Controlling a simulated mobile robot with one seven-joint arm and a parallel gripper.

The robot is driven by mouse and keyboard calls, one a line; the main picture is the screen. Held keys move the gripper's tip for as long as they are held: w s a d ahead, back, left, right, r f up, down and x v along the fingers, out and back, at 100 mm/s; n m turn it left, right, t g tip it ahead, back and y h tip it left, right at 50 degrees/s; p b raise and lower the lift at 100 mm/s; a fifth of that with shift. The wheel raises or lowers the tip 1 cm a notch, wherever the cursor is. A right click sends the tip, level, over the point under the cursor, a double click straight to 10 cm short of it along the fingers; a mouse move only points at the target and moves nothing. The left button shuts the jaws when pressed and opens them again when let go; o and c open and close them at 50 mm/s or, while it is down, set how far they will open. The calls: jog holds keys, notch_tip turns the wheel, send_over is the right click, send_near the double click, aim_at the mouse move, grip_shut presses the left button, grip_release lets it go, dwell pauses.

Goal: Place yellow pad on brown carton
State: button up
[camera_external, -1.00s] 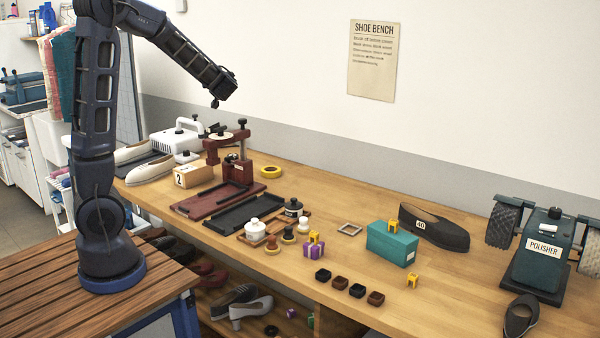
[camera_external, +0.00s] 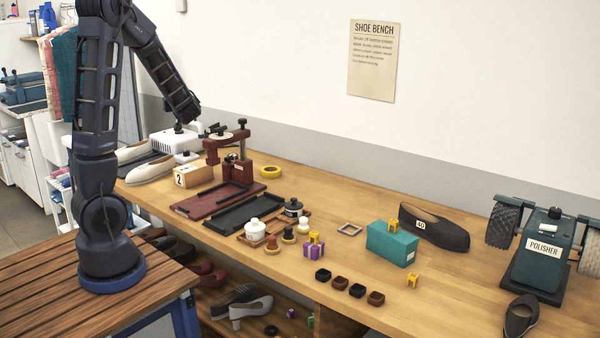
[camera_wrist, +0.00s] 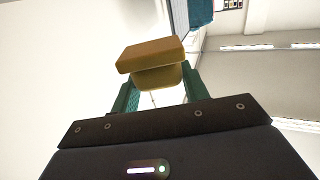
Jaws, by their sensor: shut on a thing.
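My gripper (camera_wrist: 158,82) shows in the wrist view with its two green fingers shut on a dull yellow block with a wide flat slab, which appears to be the yellow pad (camera_wrist: 150,54). In the external view the dark end of my arm (camera_external: 184,126) is above the white machine at the back left of the bench. The held pad cannot be made out there. The brown carton (camera_external: 190,177), a light brown box with a "2" label, stands on the bench below and near the arm's end, clear of it. Its visible top is bare.
A white machine (camera_external: 182,142) and pale shoes (camera_external: 150,172) are beside the carton. A dark red press (camera_external: 237,165) stands to its right, with dark trays (camera_external: 243,215) in front. A teal box (camera_external: 392,246) and polisher (camera_external: 540,255) are farther right.

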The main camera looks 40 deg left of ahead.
aim_at(183, 173)
notch_tip(183, 173, down, 25)
jog(key=shift+r, duration=0.1)
dwell(1.1)
jog(key=o, duration=1)
jog(key=v, duration=0.3)
jog(key=shift+d, duration=0.2)
notch_tip(183, 173, up, 5)
jog(key=shift+a+r, duration=0.1)
jog(key=shift+a, duration=0.1)
jog(key=shift+r, duration=0.9)
